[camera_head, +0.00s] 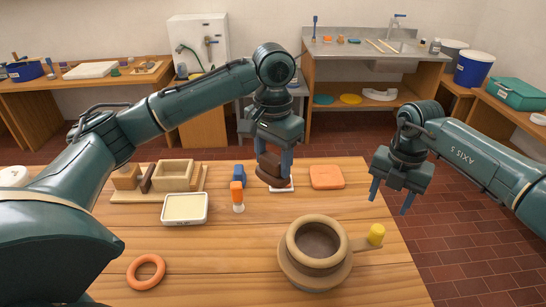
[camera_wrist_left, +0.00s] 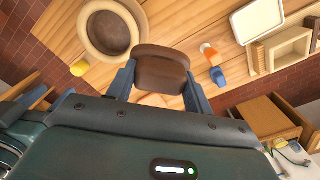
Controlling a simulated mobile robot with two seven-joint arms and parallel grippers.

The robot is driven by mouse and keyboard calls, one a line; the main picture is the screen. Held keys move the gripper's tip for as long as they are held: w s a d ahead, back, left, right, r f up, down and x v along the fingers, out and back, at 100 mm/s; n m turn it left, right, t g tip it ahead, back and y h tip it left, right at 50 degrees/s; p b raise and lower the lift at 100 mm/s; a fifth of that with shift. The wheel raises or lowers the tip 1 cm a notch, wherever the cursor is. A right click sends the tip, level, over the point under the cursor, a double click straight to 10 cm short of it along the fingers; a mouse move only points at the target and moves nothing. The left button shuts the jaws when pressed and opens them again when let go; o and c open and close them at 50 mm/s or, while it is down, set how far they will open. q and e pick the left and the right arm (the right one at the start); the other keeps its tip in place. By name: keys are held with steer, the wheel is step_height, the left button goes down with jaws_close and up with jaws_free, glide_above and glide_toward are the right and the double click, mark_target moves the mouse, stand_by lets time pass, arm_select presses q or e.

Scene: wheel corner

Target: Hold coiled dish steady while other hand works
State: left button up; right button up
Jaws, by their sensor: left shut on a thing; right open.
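The coiled dish (camera_head: 312,276) is a beige round pot with a thick rim and a brown inside. It stands upright on the wooden table, right of centre near the front; it also shows in the left wrist view (camera_wrist_left: 86,34). My left gripper (camera_head: 273,163) is behind the dish and apart from it. It is shut on a dark brown rounded block (camera_head: 269,170), which shows between both fingers in the left wrist view (camera_wrist_left: 160,70). My right gripper (camera_head: 391,196) is open and empty, beyond the table's right edge.
A yellow cylinder (camera_head: 376,234) stands close right of the dish. An orange ring (camera_head: 146,272) lies at the front left. A white tray (camera_head: 184,220), an orange-topped bottle (camera_head: 237,197), a blue item (camera_head: 240,175) and an orange slab (camera_head: 327,177) are further back. Table left of the dish is clear.

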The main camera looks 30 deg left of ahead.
mark_target(379, 228)
step_height(379, 228, down, 12)
steer(key=shift+w+d+r, duration=0.1)
stand_by(0.6)
jaws_close()
stand_by(0.5)
arm_select(q)
steer(key=shift+d, duration=0.1)
